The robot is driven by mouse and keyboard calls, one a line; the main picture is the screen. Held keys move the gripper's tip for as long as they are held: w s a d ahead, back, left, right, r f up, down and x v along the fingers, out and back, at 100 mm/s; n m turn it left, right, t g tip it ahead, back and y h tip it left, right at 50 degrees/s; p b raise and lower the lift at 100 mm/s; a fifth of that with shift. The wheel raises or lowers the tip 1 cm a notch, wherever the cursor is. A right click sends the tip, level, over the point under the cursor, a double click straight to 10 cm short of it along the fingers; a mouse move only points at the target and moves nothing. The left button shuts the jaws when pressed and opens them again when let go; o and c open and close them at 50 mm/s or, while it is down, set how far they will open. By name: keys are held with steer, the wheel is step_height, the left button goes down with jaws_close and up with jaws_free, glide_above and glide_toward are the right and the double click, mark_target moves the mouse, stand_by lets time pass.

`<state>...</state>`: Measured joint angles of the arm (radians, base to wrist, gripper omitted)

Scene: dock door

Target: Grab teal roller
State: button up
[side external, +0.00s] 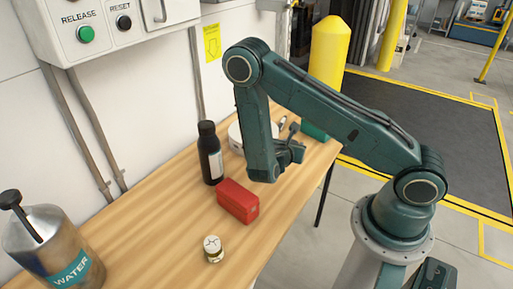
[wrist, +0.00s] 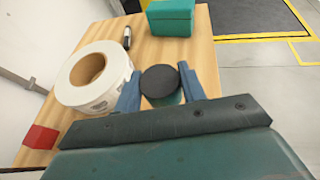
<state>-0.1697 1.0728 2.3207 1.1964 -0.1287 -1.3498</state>
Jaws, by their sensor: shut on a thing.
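The teal roller (wrist: 161,82) stands between my two blue fingers in the wrist view, its round dark end facing the camera and a strip of teal side showing below. My gripper (wrist: 160,73) is shut on it, with one finger against each side. In the side external view my gripper (side external: 293,153) is low over the table, beyond the red box. There the roller is hard to make out behind my arm and fingers.
A white tape roll (wrist: 96,80) lies close left of my gripper. A marker (wrist: 127,38) and teal box (wrist: 171,18) are beyond. A red box (side external: 237,202), black bottle (side external: 210,155), small jar (side external: 213,249) and water canister (side external: 55,245) share the wooden table (side external: 160,215).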

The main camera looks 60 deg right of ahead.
steer(key=shift+r, duration=4.75)
